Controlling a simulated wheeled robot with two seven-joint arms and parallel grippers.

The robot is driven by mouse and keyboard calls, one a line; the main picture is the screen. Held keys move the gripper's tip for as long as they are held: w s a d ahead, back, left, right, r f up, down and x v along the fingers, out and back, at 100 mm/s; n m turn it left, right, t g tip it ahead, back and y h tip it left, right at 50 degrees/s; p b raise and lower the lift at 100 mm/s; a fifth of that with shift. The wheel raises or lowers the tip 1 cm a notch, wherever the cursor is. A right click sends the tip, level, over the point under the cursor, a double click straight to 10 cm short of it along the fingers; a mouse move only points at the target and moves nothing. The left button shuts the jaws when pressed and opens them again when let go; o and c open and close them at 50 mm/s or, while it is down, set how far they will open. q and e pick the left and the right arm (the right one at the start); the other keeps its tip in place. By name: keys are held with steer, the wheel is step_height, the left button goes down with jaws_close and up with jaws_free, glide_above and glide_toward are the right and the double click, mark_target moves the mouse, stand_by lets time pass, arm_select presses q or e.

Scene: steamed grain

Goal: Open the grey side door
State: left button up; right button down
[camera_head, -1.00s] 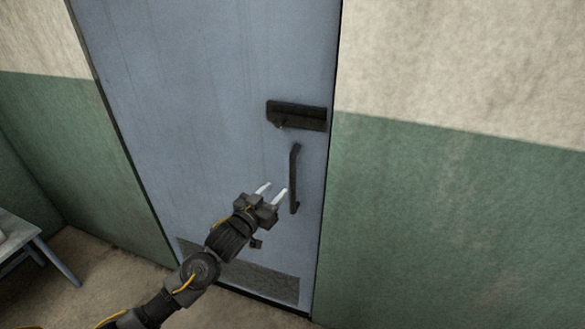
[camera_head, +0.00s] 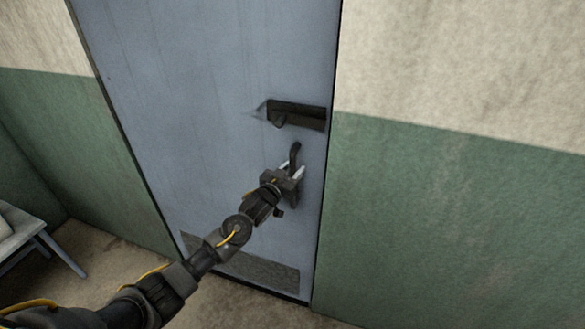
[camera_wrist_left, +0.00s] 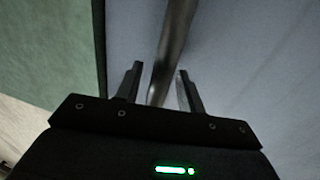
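The grey side door (camera_head: 200,110) stands shut in its frame in the head view. A dark vertical pull handle (camera_head: 295,153) is near its right edge, below a dark latch plate (camera_head: 298,115). My left gripper (camera_head: 290,170) is at the handle, and its lower part is hidden behind the gripper. In the left wrist view the handle (camera_wrist_left: 172,50) runs between the two open fingers (camera_wrist_left: 158,85), with a gap visible on the right side. The left finger is close to the handle; contact cannot be told. My right gripper is not in view.
A green and cream wall (camera_head: 440,200) adjoins the door on the right, and a similar wall is on the left. A small table (camera_head: 30,235) stands at the lower left. The concrete floor (camera_head: 250,308) before the door looks clear.

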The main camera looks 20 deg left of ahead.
arm_select(q)
jaws_close()
stand_by(0.3)
steer(key=shift+w, duration=0.1)
